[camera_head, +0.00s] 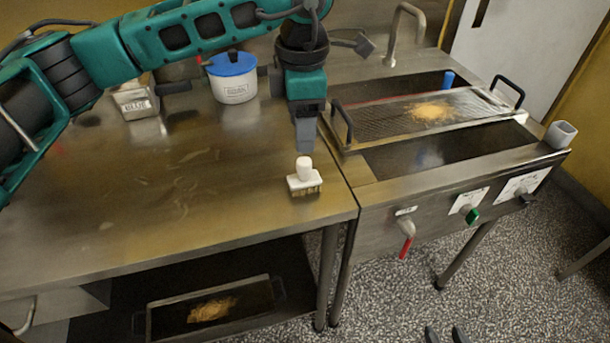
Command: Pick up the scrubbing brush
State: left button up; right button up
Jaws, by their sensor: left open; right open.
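The scrubbing brush (304,182) has a white knob handle and head with tan bristles. It stands upright, bristles down, near the right front corner of the steel table (180,220). My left gripper (306,146) points down just behind and above the knob in the picture. Its fingers line up one behind the other, so the gap between them is hidden; it is open and holds nothing that I can see. Whether it touches the knob is unclear. The two dark fingertips of my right gripper (446,335) show apart at the bottom edge, over the floor, empty.
A white pot with a blue lid (232,78) and a metal container (136,100) stand at the back. To the right is a steel basin unit with a mesh tray (385,122), a grey cup (560,134) and a tap (404,30). A tray (210,283) lies on the lower shelf.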

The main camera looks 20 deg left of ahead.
aim_at(304, 161)
pick_arm(q)
jog(key=f, duration=0.6)
jog(key=f+p, duration=0.1)
jog(key=f, duration=0.2)
jog(key=shift+w+f, duration=0.4)
grip_shut()
